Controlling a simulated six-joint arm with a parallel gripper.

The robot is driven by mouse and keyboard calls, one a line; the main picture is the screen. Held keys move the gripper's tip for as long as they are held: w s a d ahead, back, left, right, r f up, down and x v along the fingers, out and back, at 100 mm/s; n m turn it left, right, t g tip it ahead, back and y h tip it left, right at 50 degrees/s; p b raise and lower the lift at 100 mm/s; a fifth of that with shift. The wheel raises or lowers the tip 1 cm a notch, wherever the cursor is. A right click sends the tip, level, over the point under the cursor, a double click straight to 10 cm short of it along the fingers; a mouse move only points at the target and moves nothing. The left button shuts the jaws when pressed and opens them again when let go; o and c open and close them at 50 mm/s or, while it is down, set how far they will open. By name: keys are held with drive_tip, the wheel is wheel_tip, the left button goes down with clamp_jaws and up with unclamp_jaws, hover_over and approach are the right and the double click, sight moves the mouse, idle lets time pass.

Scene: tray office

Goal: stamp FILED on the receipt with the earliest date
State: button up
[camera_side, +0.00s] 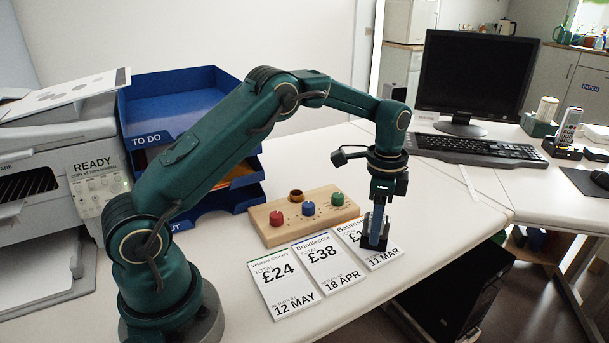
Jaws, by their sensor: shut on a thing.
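Three receipts lie in a row on the white desk. The left receipt (284,283) reads £24, 12 MAY. The middle receipt (328,263) reads Brindlecote, £38, 18 APR. The right receipt (384,256) reads 11 MAR; its name and total are partly hidden. My gripper (379,213) points down over the right receipt, shut on a stamp (373,242) with a dark, block-like base. The base is at or just above that receipt; I cannot tell if it touches. Its print face is hidden. A wooden stamp rack (275,233) behind the receipts holds red, blue and green knobs and a brown ring-like piece.
Blue stacked trays (187,103) marked TO DO stand behind my arm, with a printer (85,165) at left. A monitor (475,80) and keyboard (473,150) are at back right. The desk's front edge runs close to the right receipt.

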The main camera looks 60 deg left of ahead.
idle(0.5)
drive_tip(key=shift+r, duration=3.55)
